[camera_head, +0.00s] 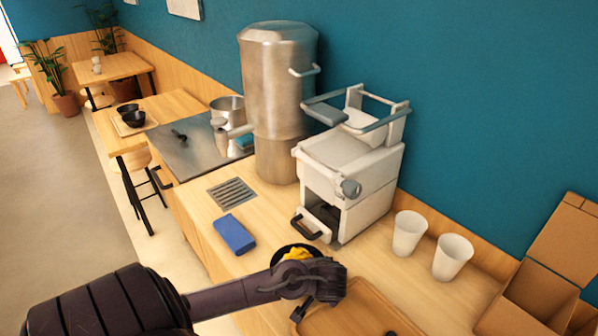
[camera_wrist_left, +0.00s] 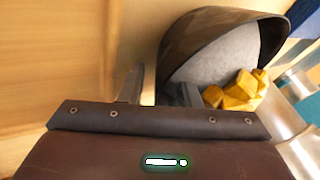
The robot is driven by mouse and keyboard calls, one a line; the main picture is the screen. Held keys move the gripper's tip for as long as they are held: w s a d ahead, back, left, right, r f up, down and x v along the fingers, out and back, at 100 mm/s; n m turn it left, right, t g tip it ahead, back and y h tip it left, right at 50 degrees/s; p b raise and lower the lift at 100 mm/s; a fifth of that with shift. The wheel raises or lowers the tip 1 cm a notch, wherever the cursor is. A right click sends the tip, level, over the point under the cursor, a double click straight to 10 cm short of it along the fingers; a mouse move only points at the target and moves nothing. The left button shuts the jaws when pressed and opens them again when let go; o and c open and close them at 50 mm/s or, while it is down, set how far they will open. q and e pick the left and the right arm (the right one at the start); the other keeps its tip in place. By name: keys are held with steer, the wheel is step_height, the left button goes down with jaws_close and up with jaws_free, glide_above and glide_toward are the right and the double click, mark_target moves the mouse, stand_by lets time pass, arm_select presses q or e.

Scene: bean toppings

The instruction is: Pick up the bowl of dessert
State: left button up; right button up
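The bowl of dessert (camera_head: 284,251) is dark, with yellow chunks on top, and sits on the counter, partly hidden behind my left wrist in the head view. In the left wrist view the bowl (camera_wrist_left: 205,32) fills the upper right, with pale grey filling and yellow cubes (camera_wrist_left: 238,92). My left gripper (camera_head: 316,299) is beside it. In the wrist view its fingers (camera_wrist_left: 156,88) are apart, one outside the near rim and one at or over the inside. A strip of counter shows between the outer finger and the rim. My right gripper is not in view.
A wooden tray (camera_head: 376,300) lies just right of the left gripper. A white machine (camera_head: 350,175) stands behind, with two white cups (camera_head: 409,233) (camera_head: 453,257) and a cardboard box (camera_head: 540,290) to the right.

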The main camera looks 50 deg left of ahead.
arm_select(q)
steer(key=shift+c, duration=0.3)
jaws_close()
